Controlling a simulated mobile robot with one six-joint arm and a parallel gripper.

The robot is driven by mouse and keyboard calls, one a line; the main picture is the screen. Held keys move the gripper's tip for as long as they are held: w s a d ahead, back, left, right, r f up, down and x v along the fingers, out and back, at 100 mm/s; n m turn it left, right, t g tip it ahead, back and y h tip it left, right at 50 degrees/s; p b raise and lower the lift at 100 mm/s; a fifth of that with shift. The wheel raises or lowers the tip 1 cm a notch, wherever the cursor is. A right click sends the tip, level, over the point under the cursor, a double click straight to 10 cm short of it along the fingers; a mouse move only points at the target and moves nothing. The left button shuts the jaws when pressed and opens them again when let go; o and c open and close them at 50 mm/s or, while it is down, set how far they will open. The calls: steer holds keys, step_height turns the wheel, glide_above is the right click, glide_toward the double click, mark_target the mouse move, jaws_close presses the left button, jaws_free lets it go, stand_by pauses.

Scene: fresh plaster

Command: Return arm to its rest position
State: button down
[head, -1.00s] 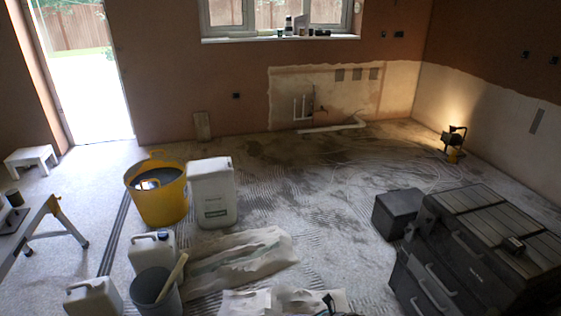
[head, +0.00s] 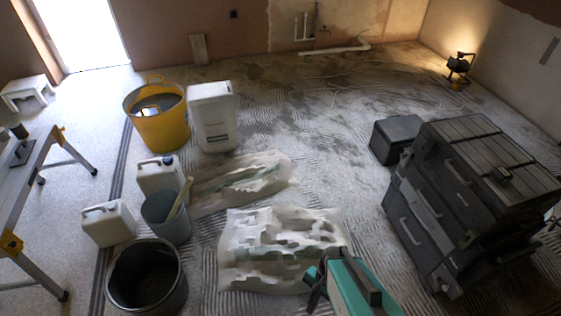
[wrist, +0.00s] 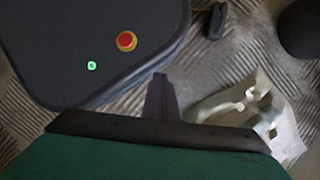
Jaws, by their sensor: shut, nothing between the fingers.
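My gripper (wrist: 160,84) shows in the middle of the wrist view, its dark fingers together with nothing between them. It points at the floor beside a dark grey rounded body with a red button, which looks like my own base. In the head view my teal and dark arm shows at the bottom, right of centre, in front of the nearer pale bag (head: 240,245). I cannot make out the fingertips there. A crumpled pale bag (wrist: 280,125) also lies below and right of the gripper in the wrist view.
A black bucket (head: 125,285), a grey bucket (head: 165,222), white jugs (head: 108,222) and a yellow tub (head: 160,135) stand left of the bags. A dark toolbox stack (head: 425,225) stands at the right. Ridged floor (head: 290,130) is open in the middle.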

steer(key=s+d+r+n+g+h, duration=0.1)
steer(key=s+d+n+h, duration=0.1)
steer(key=d+n, duration=0.3)
steer(key=s+n, duration=0.1)
steer(key=n, duration=0.2)
steer(key=shift+d+h, duration=0.35)
steer(key=shift+h, duration=0.05)
steer(key=shift+d, duration=0.1)
